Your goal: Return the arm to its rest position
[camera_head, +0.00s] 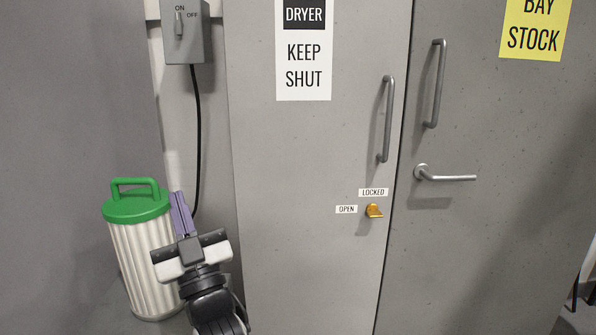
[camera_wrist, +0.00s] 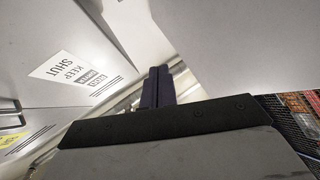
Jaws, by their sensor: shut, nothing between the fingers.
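My gripper (camera_head: 181,214) is in the lower left of the head view, in front of the right side of a green-lidded canister. Its two purple fingers point up and lie together, with nothing between them. In the wrist view the dark fingers (camera_wrist: 157,88) also stand side by side, closed. The gripper appears apart from the cabinet doors.
The grey dryer door (camera_head: 310,180) has a handle (camera_head: 386,120) and a yellow latch (camera_head: 374,211) between OPEN and LOCKED labels. Right of it is a door with a lever (camera_head: 445,177). A switch box (camera_head: 184,32) hangs above the ribbed canister (camera_head: 140,260). A cable runs down from the box.

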